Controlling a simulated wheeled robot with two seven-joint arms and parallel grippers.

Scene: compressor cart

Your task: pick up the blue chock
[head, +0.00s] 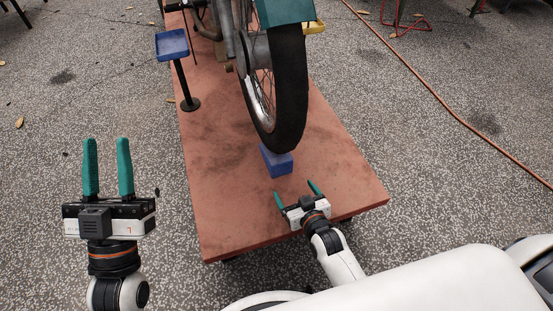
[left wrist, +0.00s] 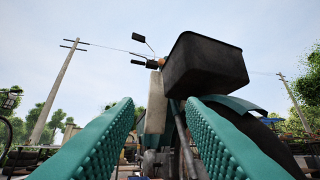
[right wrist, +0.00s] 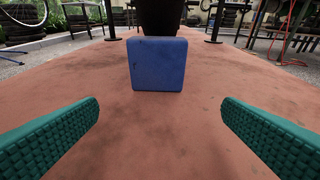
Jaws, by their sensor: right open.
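The blue chock (head: 279,166) sits on the reddish platform (head: 222,215), against the bottom of the motorcycle's tyre (head: 291,90). In the right wrist view the chock (right wrist: 158,64) stands ahead, centred between the fingers, with the dark tyre behind it. My right gripper (head: 296,189) is low over the platform, open and empty, a short way in front of the chock and apart from it. My left gripper (head: 108,170) is raised at the left, beside the platform, open and empty. In the left wrist view its fingers (left wrist: 160,130) point towards the motorcycle.
A blue tray on a black post (head: 172,46) stands at the platform's back left. An orange hose (head: 440,98) runs along the ground at the right. The platform between my right gripper and the chock is clear. A dark basket (left wrist: 207,66) is on the motorcycle.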

